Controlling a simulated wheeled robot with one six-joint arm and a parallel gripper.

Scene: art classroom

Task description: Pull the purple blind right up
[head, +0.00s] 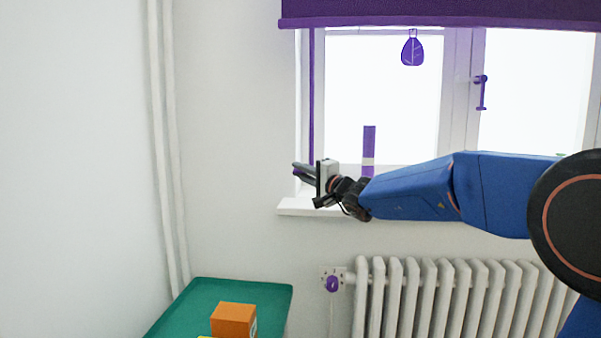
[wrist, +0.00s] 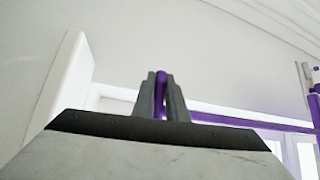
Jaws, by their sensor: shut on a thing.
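The purple blind (head: 440,14) is a rolled-up band across the top of the window, with its lower edge just below the top of the frame. A thin purple cord or wand (head: 311,95) hangs straight down from its left end. My gripper (head: 298,170) is at the lower end of this cord, just above the sill. In the wrist view my gripper (wrist: 161,95) is shut on the purple cord (wrist: 161,88), which shows between the two fingers. The blind's purple edge also shows in the wrist view (wrist: 240,121).
A purple leaf-shaped ornament (head: 412,50) hangs before the glass, right of the cord. A purple and white upright object (head: 369,150) is behind my arm near the sill (head: 296,207). A radiator (head: 450,295) stands below. An orange box (head: 233,318) sits on a green surface (head: 190,300).

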